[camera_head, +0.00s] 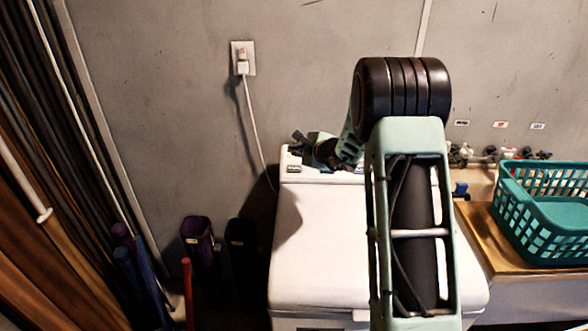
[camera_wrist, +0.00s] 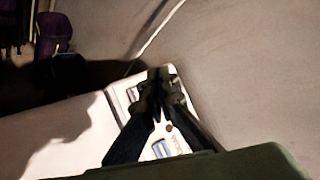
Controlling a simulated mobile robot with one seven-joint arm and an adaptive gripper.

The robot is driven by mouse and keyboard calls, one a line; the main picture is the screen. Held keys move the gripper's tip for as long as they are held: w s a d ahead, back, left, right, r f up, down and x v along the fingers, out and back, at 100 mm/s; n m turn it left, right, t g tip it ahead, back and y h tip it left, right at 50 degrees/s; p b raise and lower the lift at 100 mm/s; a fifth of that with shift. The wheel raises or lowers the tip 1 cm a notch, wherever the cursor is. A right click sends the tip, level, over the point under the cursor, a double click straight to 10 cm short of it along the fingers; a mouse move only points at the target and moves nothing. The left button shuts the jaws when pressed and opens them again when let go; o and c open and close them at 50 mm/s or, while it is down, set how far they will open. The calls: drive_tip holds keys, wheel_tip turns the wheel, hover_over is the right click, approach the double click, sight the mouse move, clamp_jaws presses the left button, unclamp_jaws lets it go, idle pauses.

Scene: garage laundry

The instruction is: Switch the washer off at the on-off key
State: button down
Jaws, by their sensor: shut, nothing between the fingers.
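The white washer (camera_head: 318,235) stands against the back wall with its lid shut; its pale top also shows in the wrist view (camera_wrist: 72,140). Its control panel (camera_head: 290,158) runs along the back edge. In the wrist view the panel (camera_wrist: 120,98) has small grey and blue markings, partly hidden by my fingers. I cannot tell which marking is the on-off key. My gripper (camera_head: 299,141) is over the left end of the panel, shut and empty. In the wrist view its dark fingertips (camera_wrist: 161,74) meet over the panel; contact is unclear.
A white cord hangs from the wall outlet (camera_head: 243,58) behind the washer's left side. A teal basket (camera_head: 545,210) sits on a wooden counter (camera_head: 490,240) at right. Dark bins (camera_head: 198,240) and poles stand at left. My arm covers the washer's right part.

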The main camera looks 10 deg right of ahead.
sight(292, 167)
drive_tip(key=f, duration=0.2)
drive_tip(key=w+f+b, duration=0.1)
drive_tip(key=f, duration=0.1)
drive_tip(key=w+f+b, duration=0.1)
drive_tip(key=f, duration=0.1)
drive_tip(key=shift+w+d+f, duration=0.25)
drive_tip(key=shift+f, duration=0.1)
drive_tip(key=shift+w+f+b, duration=0.3)
drive_tip(key=shift+f+b, duration=0.15)
drive_tip(key=shift+b, duration=0.3)
drive_tip(key=shift+w+d+f+b, duration=0.1)
drive_tip(key=shift+w+f+b, duration=0.15)
drive_tip(key=shift+f+b, duration=0.7)
idle(1.1)
drive_tip(key=shift+d+f+b, duration=0.1)
drive_tip(key=shift+b, duration=0.75)
idle(0.6)
drive_tip(key=shift+s+r, duration=0.25)
drive_tip(key=shift+r, duration=0.65)
drive_tip(key=shift+s+r, duration=0.15)
drive_tip(key=shift+r, duration=0.45)
drive_tip(key=shift+s+a+r, duration=0.1)
drive_tip(key=shift+s+r, duration=0.15)
drive_tip(key=shift+r, duration=0.35)
drive_tip(key=shift+s+a+r, duration=0.1)
drive_tip(key=shift+s+r, duration=0.2)
drive_tip(key=shift+r, duration=0.25)
drive_tip(key=shift+s+a+r, duration=0.1)
drive_tip(key=shift+s+r, duration=0.15)
drive_tip(key=shift+r, duration=0.35)
